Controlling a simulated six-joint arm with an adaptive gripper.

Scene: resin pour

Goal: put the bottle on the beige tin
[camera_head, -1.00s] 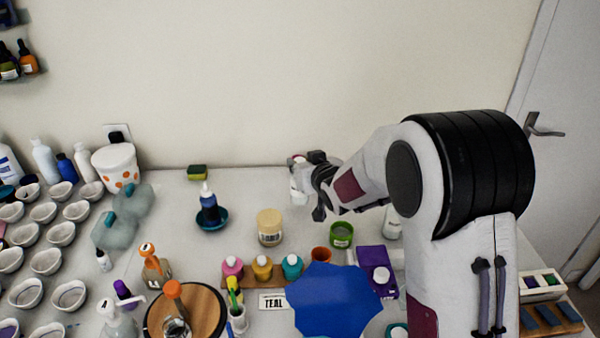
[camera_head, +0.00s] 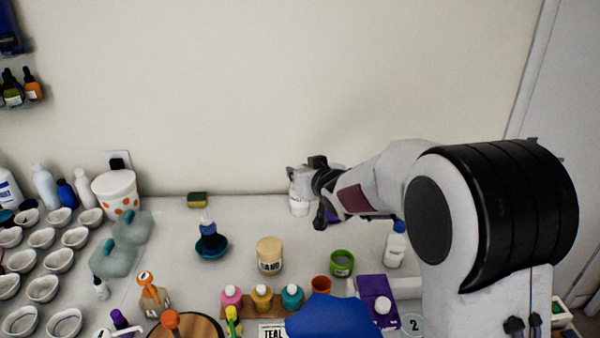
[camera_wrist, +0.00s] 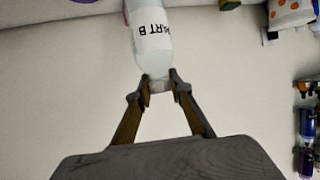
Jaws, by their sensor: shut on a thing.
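The beige tin (camera_head: 269,258) stands on the bench in the middle of the head view, its dark-lettered label facing forward. My gripper (camera_head: 304,178) is up near the back wall, to the right of and behind the tin in that picture. It is shut on a white bottle (camera_head: 299,205), which hangs below it, apart from the tin. In the wrist view, my gripper's two fingertips (camera_wrist: 158,82) pinch the narrow end of the bottle (camera_wrist: 152,38), whose label reads "PART B". The bottle's far end is cut off by the frame edge.
A blue dropper bottle in a teal dish (camera_head: 211,245) stands left of the tin. Small paint bottles (camera_head: 262,297) are in front, with a green tape roll (camera_head: 341,263) to the right. Another white bottle (camera_head: 395,243) stands farther right. Bare bench lies behind the tin.

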